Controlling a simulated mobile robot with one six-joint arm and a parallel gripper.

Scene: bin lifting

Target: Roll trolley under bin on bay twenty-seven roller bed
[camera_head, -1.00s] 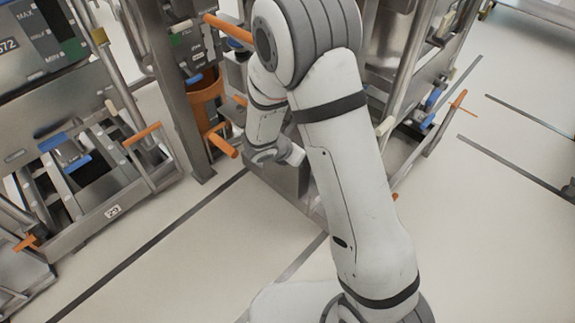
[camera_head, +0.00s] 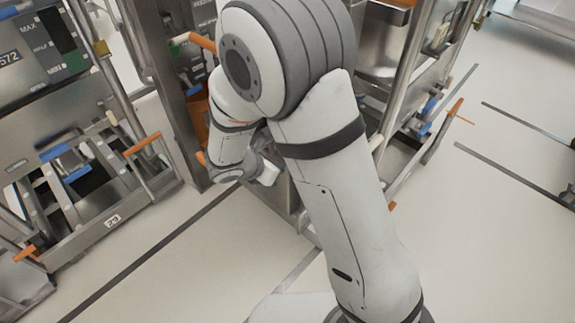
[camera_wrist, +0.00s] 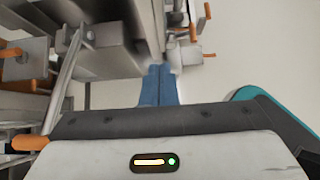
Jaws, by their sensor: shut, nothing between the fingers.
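My gripper (camera_wrist: 159,72) shows in the wrist view as two blue fingers pressed together, with nothing between them. In the head view my arm's bulk covers the gripper. A steel bay frame (camera_head: 163,90) stands just behind my wrist, with orange handles (camera_head: 203,42) on it. In the wrist view, steel parts with orange handles (camera_wrist: 80,14) lie left of the fingers and are apart from them. A low wheeled-looking frame with an orange-gripped bar (camera_head: 142,144) stands at left. I cannot tell which part is the trolley, and no bay twenty-seven label or bin is clearly readable.
Another steel rack with an orange handle (camera_head: 456,107) stands right of my arm. Pale floor (camera_head: 480,240) with dark floor strips is open at right and front.

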